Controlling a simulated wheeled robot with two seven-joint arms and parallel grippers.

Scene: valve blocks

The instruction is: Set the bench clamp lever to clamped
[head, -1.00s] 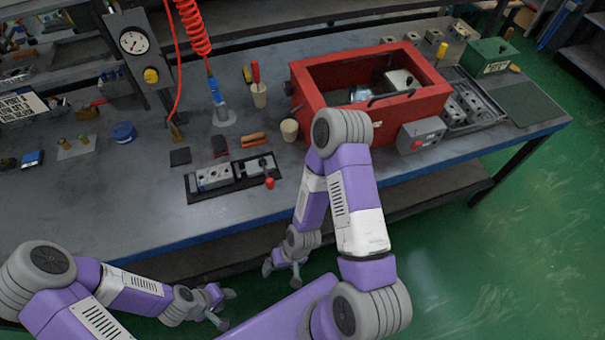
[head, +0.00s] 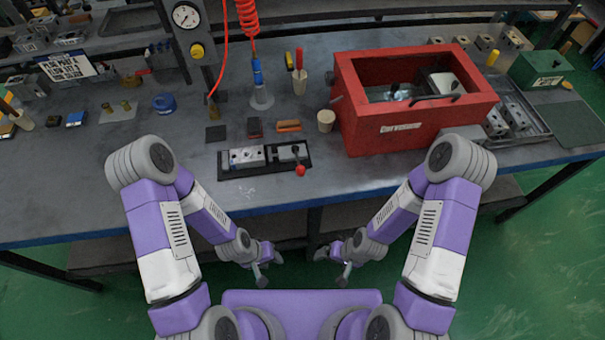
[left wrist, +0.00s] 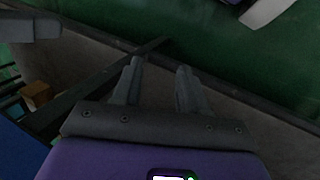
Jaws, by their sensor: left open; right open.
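The bench clamp (head: 247,157) is a grey metal block on a black base near the bench's front edge in the head view. Its lever (head: 298,160) has a red knob at the right end of the base, pointing toward the front. My left gripper (head: 270,269) is open and empty, below and in front of the bench edge. My right gripper (head: 331,266) is open and empty to its right, also in front of the bench. In the left wrist view the left gripper's two fingers (left wrist: 158,85) stand apart with nothing between them.
A gauge stand (head: 187,18) and a red coiled hose (head: 247,15) are behind. The bench surface (head: 90,185) front left is clear.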

